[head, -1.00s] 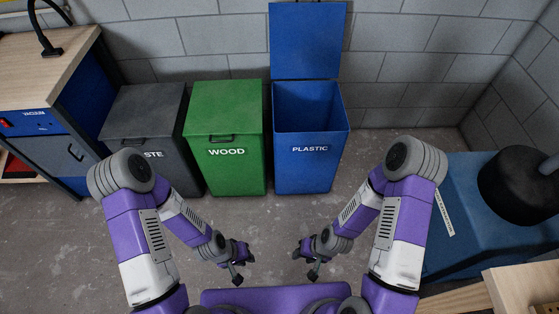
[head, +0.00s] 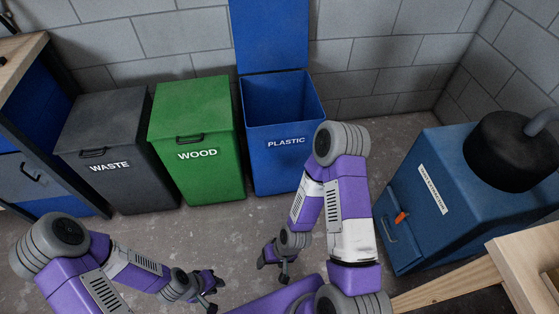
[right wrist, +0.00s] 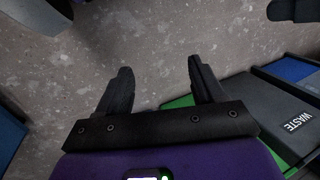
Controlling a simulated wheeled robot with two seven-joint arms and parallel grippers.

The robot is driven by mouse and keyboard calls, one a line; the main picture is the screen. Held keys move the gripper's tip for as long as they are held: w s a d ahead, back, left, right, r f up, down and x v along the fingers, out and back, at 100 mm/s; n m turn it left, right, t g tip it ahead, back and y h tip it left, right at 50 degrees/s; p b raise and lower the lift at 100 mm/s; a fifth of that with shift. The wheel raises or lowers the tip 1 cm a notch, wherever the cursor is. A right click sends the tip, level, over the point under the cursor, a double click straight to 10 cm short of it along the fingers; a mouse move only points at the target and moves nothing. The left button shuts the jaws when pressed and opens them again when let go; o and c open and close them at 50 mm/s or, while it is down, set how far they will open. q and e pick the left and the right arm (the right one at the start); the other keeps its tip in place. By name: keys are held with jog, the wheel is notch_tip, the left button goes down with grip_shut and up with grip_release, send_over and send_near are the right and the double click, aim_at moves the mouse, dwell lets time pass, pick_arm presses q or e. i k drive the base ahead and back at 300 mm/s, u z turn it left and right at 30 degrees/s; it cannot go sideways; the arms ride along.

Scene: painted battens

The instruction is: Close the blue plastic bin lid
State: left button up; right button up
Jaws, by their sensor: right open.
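The blue plastic bin (head: 286,165) stands against the back wall in the head view, labelled PLASTIC. Its blue lid (head: 270,35) is open and stands upright at the back; its top is cut off by the picture edge. The inside of the bin is visible and looks empty. My right gripper (head: 272,270) is open and empty, low over the floor in front of the bin and apart from it. Its spread fingers also show in the right wrist view (right wrist: 160,75). My left gripper (head: 213,293) looks open and empty, lower and further left, away from the lid.
A green WOOD bin (head: 203,170) and a grey WASTE bin (head: 110,180), both shut, stand left of the plastic bin. A blue machine (head: 405,215) with a black drum (head: 510,150) stands at the right. A workbench (head: 22,60) is at far left. Bare floor lies between.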

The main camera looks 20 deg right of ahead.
aim_at(268, 35)
jog(key=k, duration=0.5)
jog(key=u, duration=1.1)
jog(key=i, duration=0.75)
jog(key=z, duration=1.8)
